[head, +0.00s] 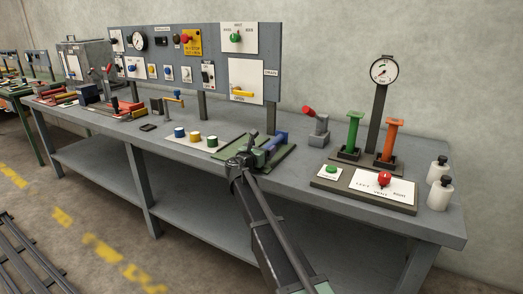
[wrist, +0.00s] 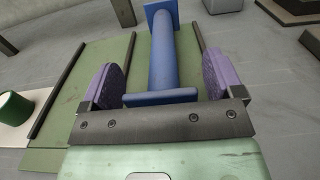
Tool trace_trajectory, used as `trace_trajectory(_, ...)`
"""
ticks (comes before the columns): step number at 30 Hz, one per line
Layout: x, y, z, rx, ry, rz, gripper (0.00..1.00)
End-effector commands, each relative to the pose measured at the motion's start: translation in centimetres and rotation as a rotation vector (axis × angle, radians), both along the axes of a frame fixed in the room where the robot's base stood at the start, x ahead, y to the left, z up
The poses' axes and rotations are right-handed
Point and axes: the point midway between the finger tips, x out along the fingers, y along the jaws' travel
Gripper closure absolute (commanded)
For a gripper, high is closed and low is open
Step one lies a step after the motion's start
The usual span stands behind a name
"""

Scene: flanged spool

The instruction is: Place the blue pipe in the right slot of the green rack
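The blue pipe (wrist: 163,55), with a square flange at each end, shows in the wrist view and runs away from my gripper. In the head view the pipe (head: 278,138) is at the right part of the green rack (head: 287,157), partly hidden by my gripper. In the wrist view the rack (wrist: 85,75) has dark rails, and the pipe lies between the two right-hand ones. I cannot tell whether it rests on the rack. My gripper (wrist: 163,80) has purple finger pads on either side of the pipe, with gaps to its tube. It also shows in the head view (head: 252,155).
Blue, yellow and green-topped cylinders (head: 195,138) stand left of the rack. A grey fixture with a red knob (head: 318,127) and a gauge stand (head: 378,110) with green and orange levers are to the right. A switch panel (head: 150,75) stands behind.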

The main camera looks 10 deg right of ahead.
Motion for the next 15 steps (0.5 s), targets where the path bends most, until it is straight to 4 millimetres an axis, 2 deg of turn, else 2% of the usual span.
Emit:
trace_trajectory(9,0.0,0.0,0.4,0.000,0.000,0.000,0.11)
trace_trajectory(11,-0.6,0.4,0.2,0.000,0.000,0.001,0.11)
trace_trajectory(15,-3.1,2.3,0.2,0.000,0.000,0.003,0.11)
